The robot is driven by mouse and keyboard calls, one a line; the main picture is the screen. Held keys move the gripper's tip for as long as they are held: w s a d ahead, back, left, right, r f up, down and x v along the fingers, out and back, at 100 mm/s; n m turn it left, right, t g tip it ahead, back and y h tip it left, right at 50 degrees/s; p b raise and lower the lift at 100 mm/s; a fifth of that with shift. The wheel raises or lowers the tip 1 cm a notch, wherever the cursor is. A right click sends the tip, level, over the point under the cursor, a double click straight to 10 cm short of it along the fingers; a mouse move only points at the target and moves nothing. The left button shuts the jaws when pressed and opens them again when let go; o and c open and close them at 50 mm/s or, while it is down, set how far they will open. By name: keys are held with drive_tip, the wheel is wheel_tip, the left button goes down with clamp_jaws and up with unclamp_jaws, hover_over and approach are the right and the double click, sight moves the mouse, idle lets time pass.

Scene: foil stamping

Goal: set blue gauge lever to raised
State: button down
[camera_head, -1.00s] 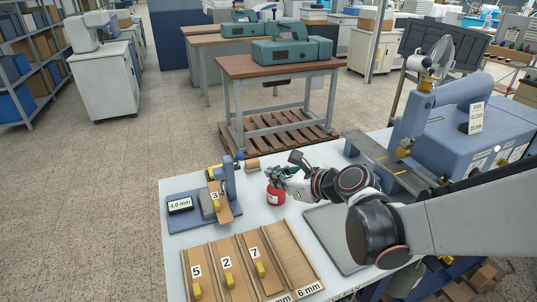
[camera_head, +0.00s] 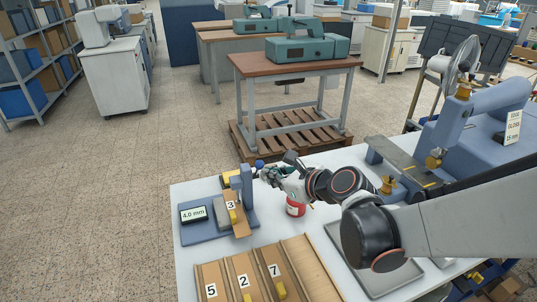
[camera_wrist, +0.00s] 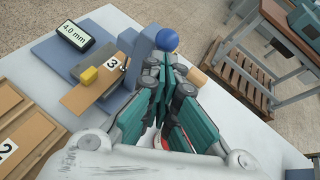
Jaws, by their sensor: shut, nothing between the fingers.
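The blue gauge (camera_head: 247,196) stands on the far left part of the white table. It has a flat base, an upright column and a display (camera_head: 194,214) reading 4.0 mm. The blue ball knob of its lever (camera_head: 259,163) is near the column's top; it also shows in the wrist view (camera_wrist: 167,39). I cannot tell the lever's exact angle. A brown board marked 3 (camera_wrist: 108,70) lies on the gauge. My gripper (camera_head: 264,174) is shut and empty, its fingertips close beside the knob. In the wrist view they sit just below it; contact is unclear.
A red container (camera_head: 296,208) stands under my wrist. Boards marked 5, 2 and 7 (camera_head: 243,270) lie at the table's front. A grey tray (camera_head: 345,262) is to their right. A large blue machine (camera_head: 480,130) stands at right.

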drive_tip(key=shift+r, duration=0.1)
drive_tip(key=shift+w+r+p, duration=0.2)
drive_tip(key=shift+p, duration=0.35)
